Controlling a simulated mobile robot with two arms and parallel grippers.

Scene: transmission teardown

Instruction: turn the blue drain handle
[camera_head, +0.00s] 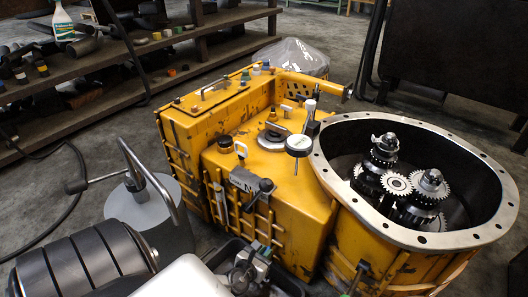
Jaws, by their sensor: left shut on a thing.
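A yellow transmission housing (285,210) stands on the floor with its round bell end open at the right, gears (397,184) showing inside. I cannot make out a blue drain handle; the lower front of the housing is partly hidden. My left gripper (252,262) is at the bottom centre, low in front of the housing. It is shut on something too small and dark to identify. I cannot tell whether it touches the housing. My right gripper is not in view.
A black lever (262,194) and a round gauge (299,146) stick out from the housing. A bent metal bar (160,185) over a grey disc (150,205) stands to the left. A wooden shelf (90,65) stands behind. Floor between shelf and housing is mostly clear.

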